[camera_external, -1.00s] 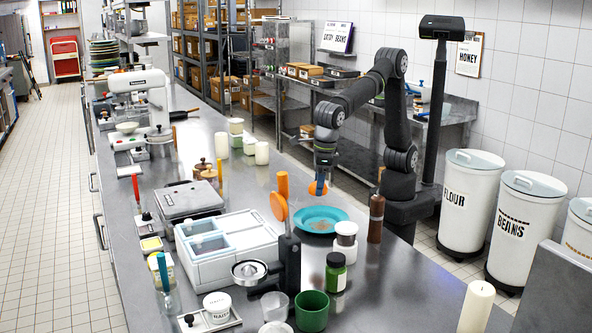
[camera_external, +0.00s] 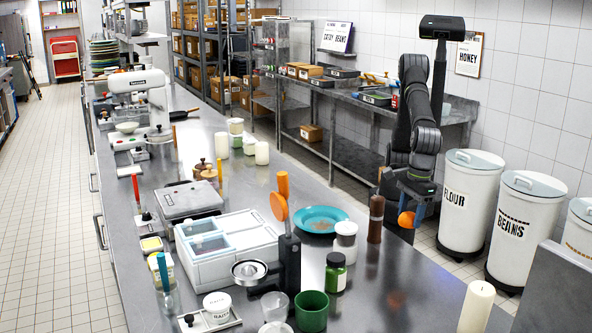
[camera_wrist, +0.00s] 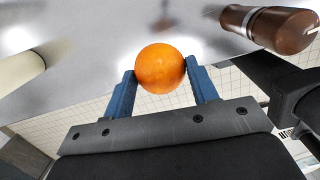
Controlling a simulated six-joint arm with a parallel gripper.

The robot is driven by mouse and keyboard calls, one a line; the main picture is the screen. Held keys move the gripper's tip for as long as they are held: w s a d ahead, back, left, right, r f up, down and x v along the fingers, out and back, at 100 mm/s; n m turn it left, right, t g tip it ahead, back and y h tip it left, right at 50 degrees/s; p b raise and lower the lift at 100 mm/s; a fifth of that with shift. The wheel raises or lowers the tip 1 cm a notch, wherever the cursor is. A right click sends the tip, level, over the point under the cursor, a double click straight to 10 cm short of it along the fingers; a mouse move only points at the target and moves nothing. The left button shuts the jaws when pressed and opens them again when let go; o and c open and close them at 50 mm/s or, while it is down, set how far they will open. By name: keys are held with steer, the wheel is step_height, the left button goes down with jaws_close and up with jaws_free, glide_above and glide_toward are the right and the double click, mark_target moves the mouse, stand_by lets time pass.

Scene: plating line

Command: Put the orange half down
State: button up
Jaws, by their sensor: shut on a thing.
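The orange half (camera_external: 406,219) is held between the blue fingers of my gripper (camera_external: 412,212), which is shut on it. In the external view it hangs at the right edge of the steel counter, to the right of the brown pepper mill. In the wrist view the orange half (camera_wrist: 161,68) sits between the two finger tips of my gripper (camera_wrist: 163,80), its rounded skin facing the camera. Its cut face is not visible. The counter (camera_wrist: 120,30) shows beyond it, apart from it as far as I can tell.
The pepper mill (camera_external: 376,218) stands near my gripper and also shows in the wrist view (camera_wrist: 270,28). A candle (camera_external: 477,306) stands at front right. The counter between them is clear.

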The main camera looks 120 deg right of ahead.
mark_target(402, 262)
step_height(402, 262, down, 13)
steer(key=shift+r, duration=0.1)
stand_by(0.4)
steer(key=o, duration=1)
steer(key=r, duration=0.4)
steer(key=s+r, duration=0.1)
steer(key=r, duration=0.7)
steer(key=shift+s, duration=0.25)
steer(key=shift+f, duration=0.15)
